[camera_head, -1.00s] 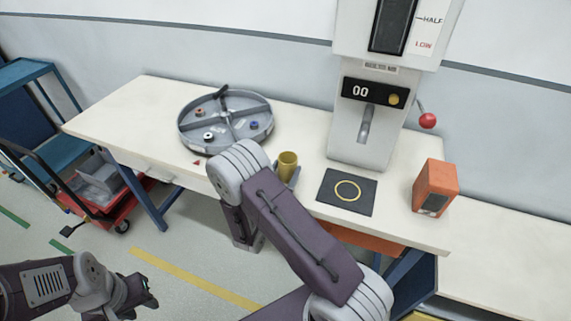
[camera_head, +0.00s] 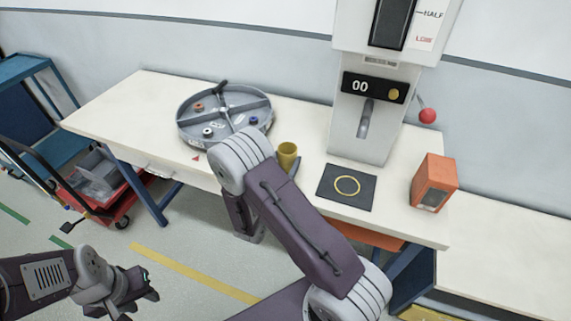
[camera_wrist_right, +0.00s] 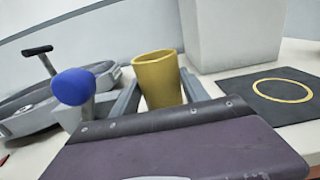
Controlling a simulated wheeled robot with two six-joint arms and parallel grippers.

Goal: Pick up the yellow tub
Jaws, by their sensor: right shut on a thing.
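The yellow tub (camera_head: 288,156) stands upright near the front edge of the white table, left of the black mat. In the right wrist view the tub (camera_wrist_right: 158,80) is between the two grey fingers. My right gripper (camera_wrist_right: 158,96) is shut on it. In the head view my right arm hides most of that gripper, and I cannot tell whether the tub is clear of the table. My left gripper (camera_head: 148,285) is low at the left, away from the table, and its jaw opening is unclear.
A grey divided round tray (camera_head: 225,112) with small spools stands left of the tub. The black mat (camera_head: 347,188) with a yellow ring lies before the dispenser (camera_head: 362,125). An orange box (camera_head: 434,183) stands at right. A blue knob (camera_wrist_right: 73,86) shows beside the tub.

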